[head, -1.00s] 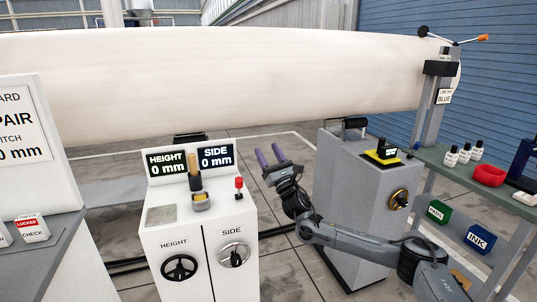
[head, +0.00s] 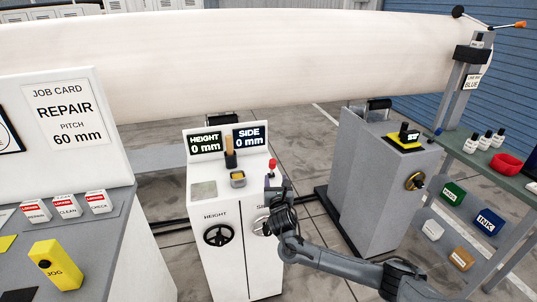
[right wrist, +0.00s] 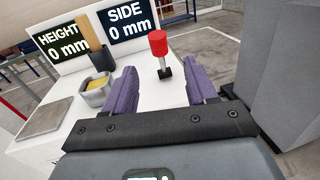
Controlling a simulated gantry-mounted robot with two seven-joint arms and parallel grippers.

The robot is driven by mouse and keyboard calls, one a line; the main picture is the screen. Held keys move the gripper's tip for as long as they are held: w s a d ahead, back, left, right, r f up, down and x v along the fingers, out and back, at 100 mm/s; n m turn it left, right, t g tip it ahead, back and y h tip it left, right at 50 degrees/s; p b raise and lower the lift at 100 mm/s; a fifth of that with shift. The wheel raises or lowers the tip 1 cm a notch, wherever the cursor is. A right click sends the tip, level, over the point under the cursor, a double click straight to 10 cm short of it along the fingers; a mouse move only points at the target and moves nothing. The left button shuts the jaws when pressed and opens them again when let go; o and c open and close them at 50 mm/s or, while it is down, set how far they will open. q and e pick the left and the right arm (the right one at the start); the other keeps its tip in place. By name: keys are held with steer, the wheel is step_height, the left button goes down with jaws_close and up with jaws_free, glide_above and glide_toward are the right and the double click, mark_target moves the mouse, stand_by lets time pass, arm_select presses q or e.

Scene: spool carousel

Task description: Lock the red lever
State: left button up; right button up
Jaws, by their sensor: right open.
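The red lever (head: 272,165) is a short upright lever with a red knob at the right end of the white console's top. In the right wrist view the lever (right wrist: 158,44) stands upright on a small black base, beyond the fingertips and between their lines. My right gripper (head: 278,182) is at the console's right edge, just in front of the lever. In the right wrist view its purple fingers (right wrist: 162,78) are apart with nothing between them, and no contact with the lever shows. My left gripper is not in view.
The white console (head: 204,260) also carries a wooden-handled tool (head: 230,150), a small yellow-filled cup (head: 238,179), and two displays reading 0 mm. A grey cabinet (head: 370,200) stands to the right. A large pale roll (head: 240,65) spans behind and above.

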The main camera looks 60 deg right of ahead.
mark_target(273, 165)
steer(key=x, duration=0.3)
steer(key=b+x, duration=0.1)
steer(key=x, duration=0.2)
steer(key=b+x, duration=0.1)
steer(key=x, duration=0.2)
steer(key=shift+w+r, duration=0.2)
steer(key=shift+r, duration=0.15)
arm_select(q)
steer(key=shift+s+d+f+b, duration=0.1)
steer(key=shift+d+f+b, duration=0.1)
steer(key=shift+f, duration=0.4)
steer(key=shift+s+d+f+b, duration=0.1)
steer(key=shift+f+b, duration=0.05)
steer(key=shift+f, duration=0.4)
arm_select(e)
steer(key=shift+x, duration=0.75)
steer(key=shift+c, duration=0.2)
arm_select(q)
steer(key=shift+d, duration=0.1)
arm_select(e)
jaws_close()
